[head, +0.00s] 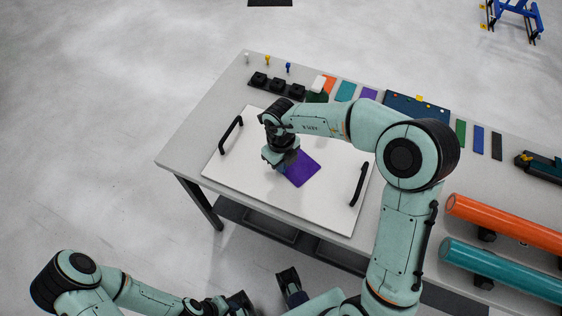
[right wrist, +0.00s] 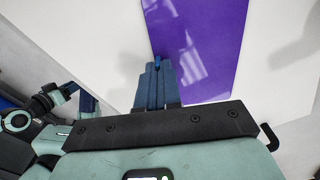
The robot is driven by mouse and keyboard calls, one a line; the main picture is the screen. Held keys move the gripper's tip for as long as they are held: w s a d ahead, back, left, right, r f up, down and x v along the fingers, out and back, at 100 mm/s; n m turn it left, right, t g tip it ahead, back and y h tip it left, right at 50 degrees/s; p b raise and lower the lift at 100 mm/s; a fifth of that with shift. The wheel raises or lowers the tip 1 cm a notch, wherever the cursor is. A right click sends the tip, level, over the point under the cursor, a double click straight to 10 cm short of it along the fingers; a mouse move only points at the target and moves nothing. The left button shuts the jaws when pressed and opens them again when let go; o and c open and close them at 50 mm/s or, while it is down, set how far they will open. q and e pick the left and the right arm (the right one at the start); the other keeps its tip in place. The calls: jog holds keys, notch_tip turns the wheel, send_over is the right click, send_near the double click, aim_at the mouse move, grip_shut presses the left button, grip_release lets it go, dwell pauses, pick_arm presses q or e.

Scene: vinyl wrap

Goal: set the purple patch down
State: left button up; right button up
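The purple patch (head: 302,169) is a flat, glossy rectangle over the right part of a white panel (head: 235,165) with two black handles. It also shows in the right wrist view (right wrist: 208,40), running up out of the frame. My right gripper (head: 284,163) is at the patch's left corner, over the panel. In the right wrist view its blue fingers (right wrist: 157,68) are together and overlap the patch's near left corner, shut on it. Whether the patch touches the panel or hangs just above, I cannot tell. My left gripper (head: 238,303) is low in the head view, clear of the table, its fingers unclear.
An orange roll (head: 500,223) and a teal roll (head: 500,270) lie on the table's right. Another purple piece (head: 369,94), a teal piece (head: 345,91) and black holders (head: 278,86) line the back edge. The panel's left part is bare.

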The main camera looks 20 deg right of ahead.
jog(key=o, duration=0.4)
jog(key=shift+r, duration=0.1)
notch_tip(320, 180, up, 12)
jog(key=p, duration=0.2)
dwell(0.6)
